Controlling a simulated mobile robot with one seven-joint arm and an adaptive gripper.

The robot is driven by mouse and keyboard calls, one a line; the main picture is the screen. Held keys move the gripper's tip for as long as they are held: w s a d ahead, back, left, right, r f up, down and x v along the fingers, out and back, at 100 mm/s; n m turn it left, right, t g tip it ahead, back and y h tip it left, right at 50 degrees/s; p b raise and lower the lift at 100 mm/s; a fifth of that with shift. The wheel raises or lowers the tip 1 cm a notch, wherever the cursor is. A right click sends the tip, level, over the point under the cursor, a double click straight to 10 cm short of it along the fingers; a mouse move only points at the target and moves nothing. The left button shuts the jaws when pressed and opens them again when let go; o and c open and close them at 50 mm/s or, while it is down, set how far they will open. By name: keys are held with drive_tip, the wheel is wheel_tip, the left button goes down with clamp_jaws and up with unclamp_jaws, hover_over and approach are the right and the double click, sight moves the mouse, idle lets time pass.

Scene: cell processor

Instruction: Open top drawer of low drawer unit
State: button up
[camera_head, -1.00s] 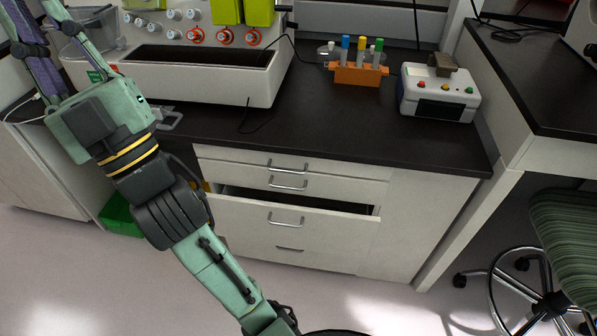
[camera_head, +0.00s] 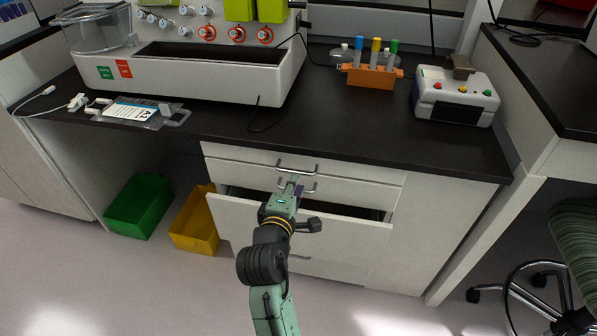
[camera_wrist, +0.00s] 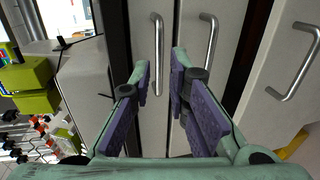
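The low drawer unit (camera_head: 350,250) stands under the dark bench. Its top drawer (camera_head: 240,154) is closed, with a silver bar handle (camera_head: 297,168) that also shows upright in the wrist view (camera_wrist: 157,50). The second drawer (camera_head: 355,192) is closed too; its handle (camera_wrist: 208,50) lies just right of my fingers in the wrist view. The third drawer (camera_head: 350,233) is partly pulled out. My gripper (camera_head: 295,184) is in front of the upper two drawers. In the wrist view my gripper (camera_wrist: 162,62) is open and empty, and the top handle appears between its fingertips, apart from them.
The third drawer's front, with its handle (camera_wrist: 300,65), juts out below my gripper. A yellow bin (camera_head: 195,222) and green bin (camera_head: 140,205) stand at left. A stool (camera_head: 570,240) is at right. The cell processor (camera_head: 190,75) sits on the bench.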

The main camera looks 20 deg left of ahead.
sight(299, 172)
drive_tip(key=x, duration=0.6)
drive_tip(key=shift+w+p, duration=0.2)
drive_tip(key=shift+p, duration=0.1)
clamp_jaws()
idle(0.4)
